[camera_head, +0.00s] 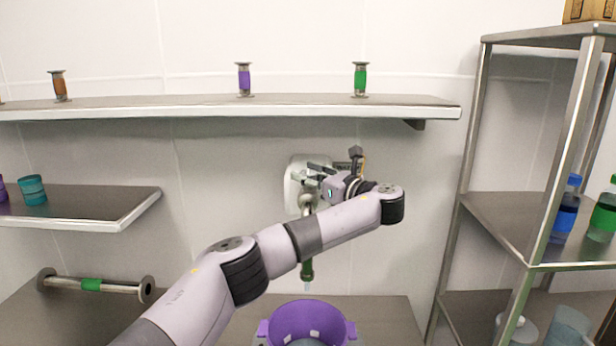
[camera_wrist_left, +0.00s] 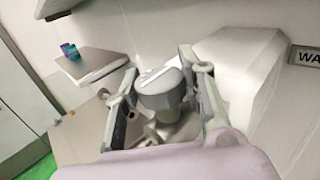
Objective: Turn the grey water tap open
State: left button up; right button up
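The grey water tap (camera_head: 307,212) is on the back wall in the head view, its spout hanging down to a dark green end. A pale bit shows just under the spout; I cannot tell whether it is water. My left gripper (camera_head: 318,172) is at the top of the tap. In the left wrist view the grey tap knob (camera_wrist_left: 160,88) sits between the two fingers of my left gripper (camera_wrist_left: 158,66). The knob nearly fills the space between them; I cannot tell whether both fingers press on it. My right gripper is not in view.
A purple pot (camera_head: 306,320) stands open below the spout. A long shelf (camera_head: 200,112) with several spools runs above the tap. A metal rack (camera_head: 472,150) with bottles stands at the right. A small shelf (camera_head: 90,205) with cups is at the left.

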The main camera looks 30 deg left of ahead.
aim_at(316, 178)
pick_arm(q)
jog(key=o, duration=0.4)
jog(key=v, duration=0.8)
jog(key=shift+w+d, duration=0.1)
jog(key=shift+w, duration=0.05)
jog(key=v, duration=0.4)
jog(key=shift+r, duration=0.1)
